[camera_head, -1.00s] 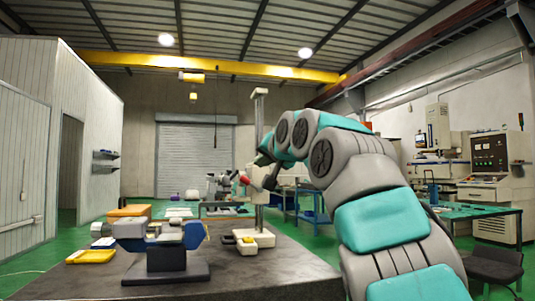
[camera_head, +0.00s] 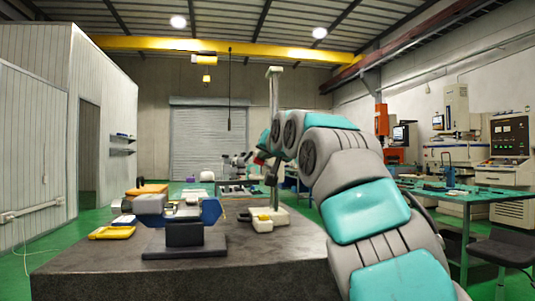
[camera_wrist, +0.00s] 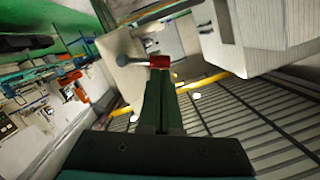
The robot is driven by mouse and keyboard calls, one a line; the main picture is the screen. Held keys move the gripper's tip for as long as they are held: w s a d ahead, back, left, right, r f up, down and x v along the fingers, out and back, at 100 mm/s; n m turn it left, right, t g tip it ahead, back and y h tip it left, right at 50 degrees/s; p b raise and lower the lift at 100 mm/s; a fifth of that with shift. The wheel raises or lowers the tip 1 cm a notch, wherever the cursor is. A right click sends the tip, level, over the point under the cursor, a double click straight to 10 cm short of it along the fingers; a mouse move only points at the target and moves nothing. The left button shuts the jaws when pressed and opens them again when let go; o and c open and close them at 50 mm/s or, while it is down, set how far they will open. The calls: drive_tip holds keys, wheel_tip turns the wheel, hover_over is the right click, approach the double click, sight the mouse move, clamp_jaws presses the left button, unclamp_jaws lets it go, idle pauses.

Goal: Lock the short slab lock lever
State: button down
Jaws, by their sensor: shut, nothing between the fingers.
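In the wrist view my gripper (camera_wrist: 161,80) is shut and empty, its two dark green fingers together. In the head view a tall pale column (camera_head: 274,110) stands on a cream base (camera_head: 264,222) on the dark slab table (camera_head: 285,255). My arm reaches to this column; its fingers are too small to make out there.
A blue and grey vise-like fixture (camera_head: 183,215) on a black block stands on the slab, left of the column. A yellow tray (camera_head: 112,232) lies at the slab's left. A green workbench (camera_head: 470,195) stands at right. The front of the slab is clear.

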drive_tip(key=shift+a+f+n, duration=0.25)
drive_tip(key=shift+f+n, duration=0.2)
drive_tip(key=shift+n, duration=0.25)
drive_tip(key=r+b+v, duration=0.1)
drive_tip(key=r+v, duration=0.2)
drive_tip(key=v, duration=1)
drive_tip(key=shift+w+d, duration=0.25)
drive_tip(key=shift+w, duration=0.15)
